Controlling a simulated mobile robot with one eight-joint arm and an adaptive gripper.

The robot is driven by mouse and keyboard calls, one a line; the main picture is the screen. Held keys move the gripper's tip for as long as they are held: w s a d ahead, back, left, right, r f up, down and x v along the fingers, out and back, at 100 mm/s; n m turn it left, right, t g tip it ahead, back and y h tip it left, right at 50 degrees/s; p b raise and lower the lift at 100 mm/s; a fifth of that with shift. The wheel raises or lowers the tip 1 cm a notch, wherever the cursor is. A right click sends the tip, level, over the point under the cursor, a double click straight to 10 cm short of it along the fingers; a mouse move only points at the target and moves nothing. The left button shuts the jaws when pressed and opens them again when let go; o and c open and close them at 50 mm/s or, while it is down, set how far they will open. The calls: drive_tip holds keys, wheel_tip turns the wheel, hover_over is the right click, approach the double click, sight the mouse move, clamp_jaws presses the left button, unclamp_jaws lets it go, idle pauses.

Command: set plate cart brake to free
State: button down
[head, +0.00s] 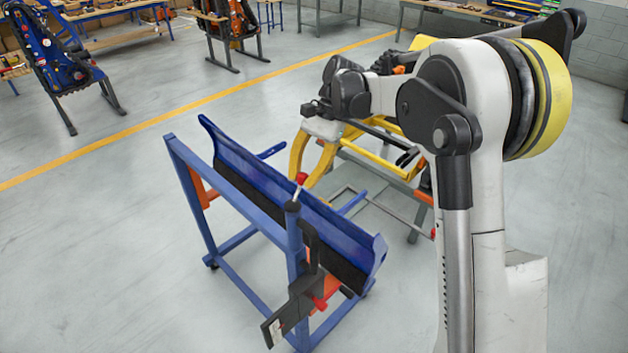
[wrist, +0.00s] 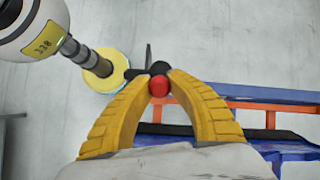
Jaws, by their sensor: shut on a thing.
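The plate cart (head: 238,163) is a blue frame carrying a long blue trough with black lining, in the middle of the head view. A short lever with a red knob (head: 301,178) stands at the top of its near post. My gripper (head: 299,183) reaches down to it with yellow curved fingers. In the wrist view my gripper (wrist: 159,84) is shut on the red knob (wrist: 158,87), its fingertips on either side of it. The cart's blue rail (wrist: 275,94) shows to the right there. I cannot read the brake setting.
A black bracket (head: 300,300) with another red knob hangs low on the near post. A stand with yellow bars (head: 372,160) is close behind my gripper. The floor left of the cart is clear.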

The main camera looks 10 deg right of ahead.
drive_tip(key=shift+d+f+y, duration=0.1)
drive_tip(key=shift+f+y, duration=0.1)
drive_tip(key=shift+y, duration=0.1)
drive_tip(key=c, duration=1.2)
unclamp_jaws()
drive_tip(key=v, duration=1.2)
drive_tip(key=shift+w, duration=0.2)
